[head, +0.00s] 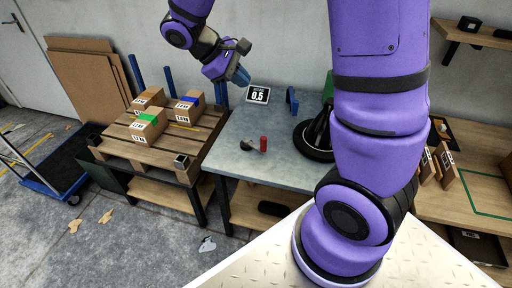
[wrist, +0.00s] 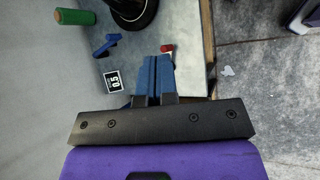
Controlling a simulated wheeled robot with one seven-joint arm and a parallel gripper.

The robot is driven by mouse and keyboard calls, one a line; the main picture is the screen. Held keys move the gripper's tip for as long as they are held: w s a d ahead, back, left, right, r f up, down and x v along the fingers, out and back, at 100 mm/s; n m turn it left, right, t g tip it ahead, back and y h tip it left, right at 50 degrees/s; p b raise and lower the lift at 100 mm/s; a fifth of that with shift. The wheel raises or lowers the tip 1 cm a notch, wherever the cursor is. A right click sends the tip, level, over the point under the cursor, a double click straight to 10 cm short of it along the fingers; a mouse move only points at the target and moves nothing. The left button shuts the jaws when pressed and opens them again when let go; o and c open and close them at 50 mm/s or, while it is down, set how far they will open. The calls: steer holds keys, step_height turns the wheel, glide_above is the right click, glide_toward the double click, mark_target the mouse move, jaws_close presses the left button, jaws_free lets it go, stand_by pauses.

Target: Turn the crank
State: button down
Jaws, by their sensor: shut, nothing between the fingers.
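A small upright red cylinder (head: 263,144) stands near the front of the grey worktable, right beside a small dark piece (head: 247,146). They look like the crank's handle and arm, but they are too small to be sure. In the wrist view the red part (wrist: 167,48) shows just beyond my fingertips, and the dark piece is mostly hidden behind the fingers. My gripper (head: 240,76) is above the back left of the table, apart from the crank, with its blue fingers pointing down and right. In the wrist view my gripper's fingers (wrist: 158,72) are together and empty.
On the grey worktable (head: 225,155) stand a sign reading 0.5 (head: 258,95), a blue bracket (head: 292,100) and a black round-based object (head: 314,140). A pallet table (head: 155,153) with several boxes is at left. My arm hides part of the right side.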

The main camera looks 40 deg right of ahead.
steer(key=w+a+f+n+h, duration=0.1)
steer(key=w+f+n+h, duration=0.25)
steer(key=f, duration=0.55)
steer(key=w+a+f+n+h, duration=0.1)
steer(key=w+f+n+h, duration=0.2)
steer(key=f, duration=0.5)
steer(key=n+t+h, duration=0.4)
steer(key=n+t, duration=0.1)
steer(key=n, duration=0.2)
glide_toward(261, 144)
steer(key=d, duration=0.7)
steer(key=shift+w+d, duration=0.2)
steer(key=shift+w, duration=0.2)
steer(key=shift+d+n+t, duration=0.15)
steer(key=shift+n+t, duration=0.1)
steer(key=shift+t, duration=0.15)
